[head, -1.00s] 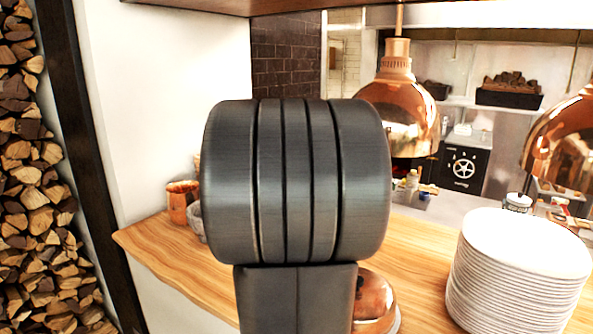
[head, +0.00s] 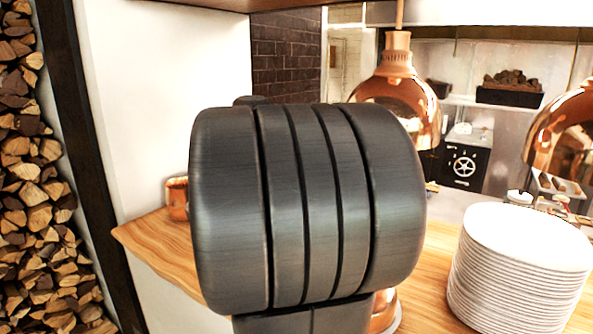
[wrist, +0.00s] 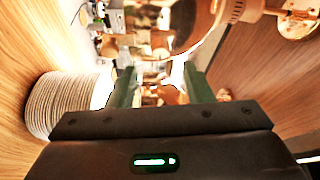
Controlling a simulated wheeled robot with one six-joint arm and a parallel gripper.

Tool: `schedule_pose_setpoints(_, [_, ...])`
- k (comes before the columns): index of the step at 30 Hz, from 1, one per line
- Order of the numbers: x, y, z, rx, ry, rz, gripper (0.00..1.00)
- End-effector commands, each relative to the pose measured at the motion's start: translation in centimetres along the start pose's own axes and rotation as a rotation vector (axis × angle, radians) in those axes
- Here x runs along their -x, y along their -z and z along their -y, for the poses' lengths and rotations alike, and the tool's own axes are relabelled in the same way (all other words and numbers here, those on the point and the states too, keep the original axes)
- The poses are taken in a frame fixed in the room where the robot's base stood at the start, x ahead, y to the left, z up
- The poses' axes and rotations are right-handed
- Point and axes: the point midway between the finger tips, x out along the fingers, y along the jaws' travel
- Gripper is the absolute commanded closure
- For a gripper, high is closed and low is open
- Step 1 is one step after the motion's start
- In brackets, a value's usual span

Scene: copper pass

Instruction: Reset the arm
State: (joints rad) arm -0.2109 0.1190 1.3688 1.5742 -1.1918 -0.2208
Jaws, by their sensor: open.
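My gripper (wrist: 160,88) shows in the wrist view with its two fingers apart and nothing visible between them. In the head view a large dark joint of my arm fills the middle, and my gripper is hidden there. The stack of white plates (head: 520,270) stands on the wooden counter (head: 170,250) at the right. In the wrist view the plates (wrist: 70,102) are left of my gripper, apart from it.
A copper heat lamp (head: 400,95) hangs behind my arm, and another (head: 565,140) hangs at the right. A copper mug (head: 177,198) is partly hidden at the counter's left. Firewood (head: 30,180) is stacked at the far left.

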Motion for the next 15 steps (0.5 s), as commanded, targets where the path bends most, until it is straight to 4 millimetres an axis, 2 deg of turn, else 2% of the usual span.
schedule_pose_setpoints(3, [2.1,-0.1,-0.1,-0.001,0.001,0.003,0.54])
schedule_pose_setpoints(12, [6.2,-0.1,-0.1,-0.001,0.001,0.003,0.54])
schedule_pose_setpoints(14, [6.9,-0.1,-0.1,-0.001,0.000,0.003,0.54])
schedule_pose_setpoints(15, [6.0,0.1,0.1,0.001,-0.001,-0.004,0.54])
